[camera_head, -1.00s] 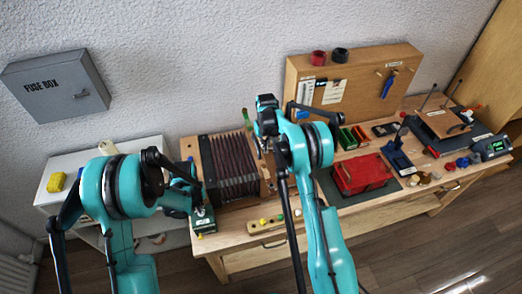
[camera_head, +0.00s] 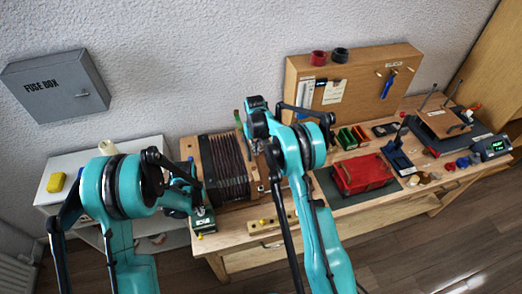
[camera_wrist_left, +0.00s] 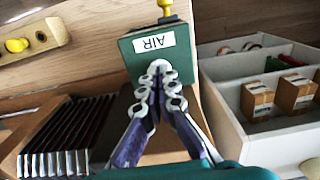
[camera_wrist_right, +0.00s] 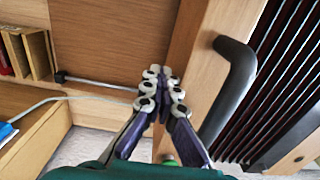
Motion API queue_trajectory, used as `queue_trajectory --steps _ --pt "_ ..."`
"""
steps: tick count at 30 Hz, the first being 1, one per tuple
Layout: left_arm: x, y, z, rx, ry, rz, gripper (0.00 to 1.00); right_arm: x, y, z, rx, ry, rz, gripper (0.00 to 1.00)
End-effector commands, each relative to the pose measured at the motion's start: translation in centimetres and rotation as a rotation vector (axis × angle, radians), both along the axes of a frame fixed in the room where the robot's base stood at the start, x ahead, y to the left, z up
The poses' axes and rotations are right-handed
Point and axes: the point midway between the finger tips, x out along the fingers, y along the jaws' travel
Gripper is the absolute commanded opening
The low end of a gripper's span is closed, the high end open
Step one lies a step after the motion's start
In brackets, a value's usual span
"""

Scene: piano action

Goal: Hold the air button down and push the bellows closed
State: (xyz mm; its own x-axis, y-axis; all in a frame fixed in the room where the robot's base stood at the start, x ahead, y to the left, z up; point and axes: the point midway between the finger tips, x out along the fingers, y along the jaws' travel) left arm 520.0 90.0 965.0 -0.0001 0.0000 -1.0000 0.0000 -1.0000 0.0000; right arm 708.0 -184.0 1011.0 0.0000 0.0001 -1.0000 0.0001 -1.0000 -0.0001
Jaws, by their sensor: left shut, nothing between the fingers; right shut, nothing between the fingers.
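The bellows (camera_head: 226,168) stand on the bench between wooden end boards, their dark folds partly open; they also show in the right wrist view (camera_wrist_right: 290,85). A green box labelled AIR (camera_wrist_left: 150,42) shows in the left wrist view. My left gripper (camera_wrist_left: 160,72) is shut and empty, its tips over the box's near part; they hide what is beneath, so contact with the air button cannot be told. My right gripper (camera_wrist_right: 160,80) is shut and empty beside the right end board (camera_wrist_right: 190,65), near its black handle (camera_wrist_right: 240,75). Whether it touches the board is unclear.
A wooden strip with yellow knobs (camera_head: 263,226) lies in front of the bellows. A tool board (camera_head: 355,75) stands behind, and a red box (camera_head: 362,172) lies to the right. A white shelf unit (camera_wrist_left: 255,75) stands beside the bench.

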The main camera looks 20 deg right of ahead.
Motion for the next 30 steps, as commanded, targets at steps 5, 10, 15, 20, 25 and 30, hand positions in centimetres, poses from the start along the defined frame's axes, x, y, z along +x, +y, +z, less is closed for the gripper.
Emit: queue_trajectory --steps 5,10,15,20,25,30 --pt "0.0 0.0 0.0 0.0 0.0 0.0 0.0 0.0 1.1 0.0 0.001 0.0 0.001 0.0" --pt "0.0 0.0 0.0 0.0 0.0 0.0 0.0 0.0 1.8 0.0 0.001 0.0 0.001 0.0" --pt "0.0 0.0 0.0 0.0 0.0 0.0 0.0 0.0 2.0 0.0 0.001 0.0 0.001 0.0" --pt "0.0 0.0 0.0 0.0 0.0 0.0 0.0 0.0 2.5 0.0 0.001 0.0 0.001 0.0" --pt "0.0 0.0 0.0 0.0 0.0 0.0 0.0 0.0 3.4 0.0 0.001 0.0 0.001 0.0" --pt "0.0 0.0 0.0 0.0 0.0 0.0 0.0 0.0 4.3 0.0 0.001 0.0 0.002 0.0"
